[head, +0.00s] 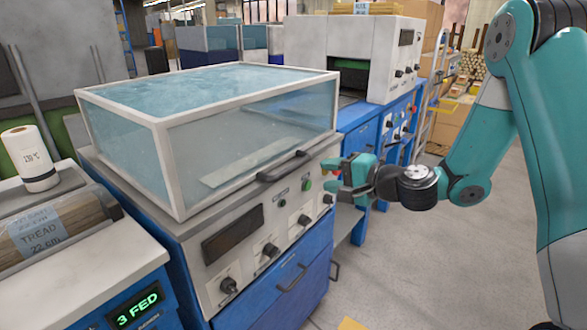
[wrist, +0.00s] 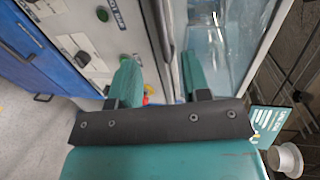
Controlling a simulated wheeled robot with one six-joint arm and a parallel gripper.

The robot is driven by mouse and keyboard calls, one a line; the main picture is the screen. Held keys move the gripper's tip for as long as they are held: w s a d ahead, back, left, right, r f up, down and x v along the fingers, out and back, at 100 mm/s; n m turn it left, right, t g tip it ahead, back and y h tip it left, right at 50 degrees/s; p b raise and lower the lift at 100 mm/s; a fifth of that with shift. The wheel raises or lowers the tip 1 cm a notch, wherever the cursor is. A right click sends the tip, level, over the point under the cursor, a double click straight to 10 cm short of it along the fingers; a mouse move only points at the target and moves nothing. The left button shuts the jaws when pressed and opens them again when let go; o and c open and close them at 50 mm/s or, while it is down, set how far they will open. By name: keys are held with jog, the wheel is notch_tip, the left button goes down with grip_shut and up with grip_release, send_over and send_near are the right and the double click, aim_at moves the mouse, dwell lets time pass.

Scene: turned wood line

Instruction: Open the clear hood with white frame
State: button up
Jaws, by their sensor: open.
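The clear hood with white frame (head: 250,130) sits closed, flat on top of the blue and grey machine (head: 225,240). Its dark bar handle (head: 283,167) runs along the lower front edge. In the wrist view the handle (wrist: 163,35) shows upright in the picture, ahead of the gap between my fingers, with the hood's clear pane (wrist: 215,40) to its right. My gripper (head: 330,174) is open and empty, just right of the handle in the head view and apart from it. It also shows in the wrist view (wrist: 160,72), one finger on each side of the handle's line.
The machine's front panel has knobs (head: 270,249), a dark display (head: 232,234) and a green button (head: 307,185). A machine marked "3 FED" (head: 138,305) stands close at the left, with a white roll (head: 28,155) on it. Open floor (head: 430,270) lies to the right.

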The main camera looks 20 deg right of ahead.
aim_at(293, 169)
jog(key=p+x, duration=0.1)
jog(key=x, duration=1)
jog(key=shift+p, duration=0.35)
jog(key=shift+r, duration=0.1)
grip_shut()
